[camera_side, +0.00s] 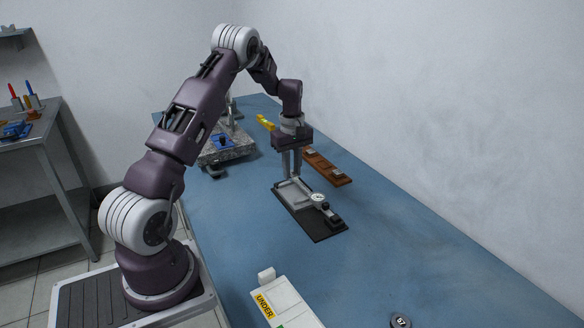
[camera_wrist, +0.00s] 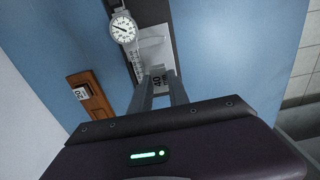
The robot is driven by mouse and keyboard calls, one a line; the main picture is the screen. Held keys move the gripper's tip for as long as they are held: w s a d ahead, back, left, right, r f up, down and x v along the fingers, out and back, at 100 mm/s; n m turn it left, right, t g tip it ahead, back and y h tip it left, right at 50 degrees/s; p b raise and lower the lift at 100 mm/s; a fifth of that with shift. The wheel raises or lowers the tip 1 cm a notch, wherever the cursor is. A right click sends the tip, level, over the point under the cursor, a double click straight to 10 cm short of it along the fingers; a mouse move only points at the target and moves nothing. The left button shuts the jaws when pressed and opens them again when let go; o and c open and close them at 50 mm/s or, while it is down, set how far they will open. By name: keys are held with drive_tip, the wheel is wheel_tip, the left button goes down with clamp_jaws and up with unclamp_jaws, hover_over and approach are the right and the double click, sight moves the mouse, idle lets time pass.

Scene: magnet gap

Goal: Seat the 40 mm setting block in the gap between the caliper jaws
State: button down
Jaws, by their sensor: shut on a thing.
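The setting block (camera_wrist: 160,82), marked 40, is between the fingers of my gripper (camera_wrist: 159,78) in the wrist view. My gripper (camera_side: 292,176) is shut on it and points down over the far end of the caliper in the side view. The caliper (camera_side: 308,200) has a round dial (camera_wrist: 122,27) and lies on a dark base plate (camera_side: 325,232). A pale caliper part (camera_wrist: 157,48) shows just beyond the block. My fingers partly hide the block and jaws, so I cannot tell whether the block is in the gap or above it.
A brown wooden rack (camera_side: 328,168) with small blocks, one marked 20 (camera_wrist: 82,92), lies beside the caliper near the wall. A granite slab (camera_side: 228,152) stands behind. A white box labelled UNDER (camera_side: 290,305) is at the front.

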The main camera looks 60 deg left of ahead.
sight(292, 194)
drive_tip(key=shift+f, duration=2.65)
drive_tip(key=shift+f, duration=0.2)
drive_tip(key=c, duration=1.2)
unclamp_jaws()
drive_tip(key=c, duration=0.5)
drive_tip(key=shift+r, duration=0.1)
drive_tip(key=shift+r, duration=2.15)
